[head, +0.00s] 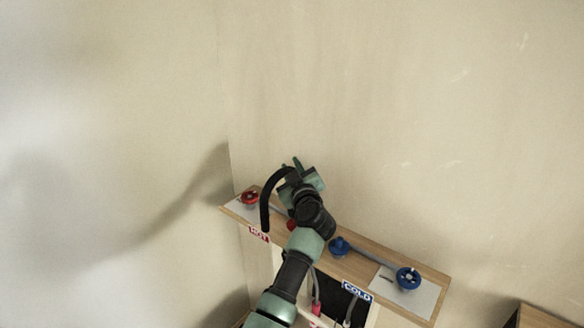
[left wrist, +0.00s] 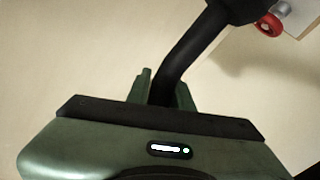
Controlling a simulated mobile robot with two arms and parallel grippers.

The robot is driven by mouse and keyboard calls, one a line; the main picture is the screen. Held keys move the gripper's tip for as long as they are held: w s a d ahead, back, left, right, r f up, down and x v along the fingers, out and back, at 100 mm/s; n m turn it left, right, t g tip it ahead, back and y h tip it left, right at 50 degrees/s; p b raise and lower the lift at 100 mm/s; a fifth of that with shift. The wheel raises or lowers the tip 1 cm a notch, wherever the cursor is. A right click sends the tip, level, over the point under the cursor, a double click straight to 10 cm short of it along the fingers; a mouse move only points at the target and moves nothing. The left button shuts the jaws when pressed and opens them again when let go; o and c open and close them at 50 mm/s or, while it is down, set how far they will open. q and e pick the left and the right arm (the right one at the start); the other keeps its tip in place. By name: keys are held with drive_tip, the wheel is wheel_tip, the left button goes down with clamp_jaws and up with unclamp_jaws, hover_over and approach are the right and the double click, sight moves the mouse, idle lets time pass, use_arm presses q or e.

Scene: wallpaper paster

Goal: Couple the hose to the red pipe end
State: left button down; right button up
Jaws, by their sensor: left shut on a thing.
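My left gripper (head: 296,172) is above the left half of the wooden shelf and shut on a black hose (head: 265,203). The hose arches left from the jaws, and its free part hangs down over the shelf near the HOT label. In the left wrist view the hose (left wrist: 187,48) rises from between the fingers (left wrist: 163,88) to a thicker dark end (left wrist: 247,8) at the top. The red pipe end (head: 291,225) shows only partly beside my left wrist. The hose appears apart from it. My right gripper is not in view.
A red valve wheel (head: 249,197) sits at the shelf's left end; it also shows in the left wrist view (left wrist: 268,25). A blue pipe end (head: 338,246) and blue valve (head: 407,278) are right. The wall stands close behind. A wooden box (head: 540,318) is lower right.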

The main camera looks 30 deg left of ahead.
use_arm(q)
drive_tip(key=shift+f+b, duration=0.6)
drive_tip(key=shift+f, duration=1.5)
idle(0.6)
drive_tip(key=c, duration=1.2)
unclamp_jaws()
drive_tip(key=shift+o, duration=0.2)
drive_tip(key=shift+f, duration=0.1)
drive_tip(key=b+v, duration=0.1)
drive_tip(key=v, duration=0.7)
drive_tip(key=shift+w, duration=0.1)
